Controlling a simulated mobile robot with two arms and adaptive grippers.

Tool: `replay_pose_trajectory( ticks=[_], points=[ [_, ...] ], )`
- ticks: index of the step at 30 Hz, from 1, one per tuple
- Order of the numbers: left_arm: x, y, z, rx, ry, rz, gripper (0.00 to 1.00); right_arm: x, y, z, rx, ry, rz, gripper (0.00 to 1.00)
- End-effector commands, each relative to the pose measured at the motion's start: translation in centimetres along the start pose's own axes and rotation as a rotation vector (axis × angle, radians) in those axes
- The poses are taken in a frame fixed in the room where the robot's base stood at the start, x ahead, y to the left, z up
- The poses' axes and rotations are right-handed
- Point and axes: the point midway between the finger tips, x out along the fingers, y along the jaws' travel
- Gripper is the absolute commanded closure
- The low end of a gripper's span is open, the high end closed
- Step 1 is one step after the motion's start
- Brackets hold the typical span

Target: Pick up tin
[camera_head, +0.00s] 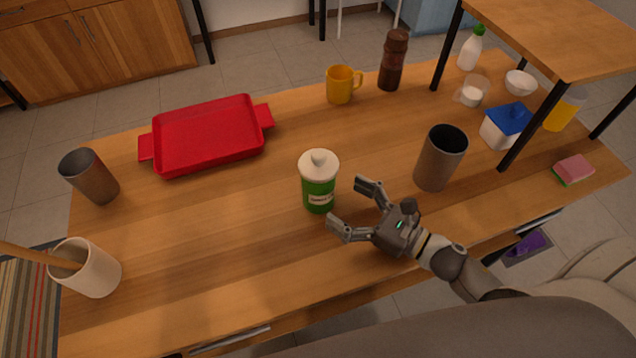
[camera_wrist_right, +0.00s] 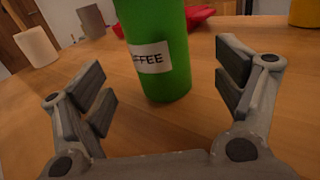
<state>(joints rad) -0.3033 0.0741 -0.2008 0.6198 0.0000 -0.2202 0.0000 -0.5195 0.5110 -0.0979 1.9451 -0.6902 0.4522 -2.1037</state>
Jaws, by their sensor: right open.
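The tin is a green cylinder (camera_head: 319,192) with a white knobbed lid and a white label, standing upright on the wooden table. In the right wrist view the green tin (camera_wrist_right: 158,40) stands just beyond the fingers, and its label shows letters ending in "FFEE". My right gripper (camera_head: 349,207) is open and empty, just right of the tin with its fingers pointing at it. In the wrist view the right gripper's fingers (camera_wrist_right: 168,82) are spread to either side of the tin, with a gap of bare table before it. My left gripper is not in view.
A red tray (camera_head: 208,169) lies behind left of the tin. A dark grey cup (camera_head: 437,165) stands close right of my right gripper. A yellow mug (camera_head: 340,88) and a brown grinder (camera_head: 392,62) stand at the back. The table (camera_head: 225,240) is clear in front and left of the tin.

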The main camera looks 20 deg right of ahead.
Motion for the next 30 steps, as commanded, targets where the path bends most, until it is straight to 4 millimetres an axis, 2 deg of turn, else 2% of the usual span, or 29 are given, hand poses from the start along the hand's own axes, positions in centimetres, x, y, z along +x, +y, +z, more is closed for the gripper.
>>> replay_pose_trajectory(
  ticks=[3,10,20,30],
  points=[
    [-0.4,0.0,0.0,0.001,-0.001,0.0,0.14,1.2,0.0,0.1,-0.001,-0.001,0.0,0.13],
    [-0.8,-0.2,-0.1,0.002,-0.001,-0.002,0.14,2.5,0.0,0.3,-0.001,-0.001,0.0,0.13],
    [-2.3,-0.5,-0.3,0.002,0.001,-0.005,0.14,6.4,0.0,0.4,0.0,-0.002,-0.001,0.13],
    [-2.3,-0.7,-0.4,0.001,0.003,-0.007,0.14,7.0,0.0,0.1,0.001,0.0,0.0,0.13]
  ],
)
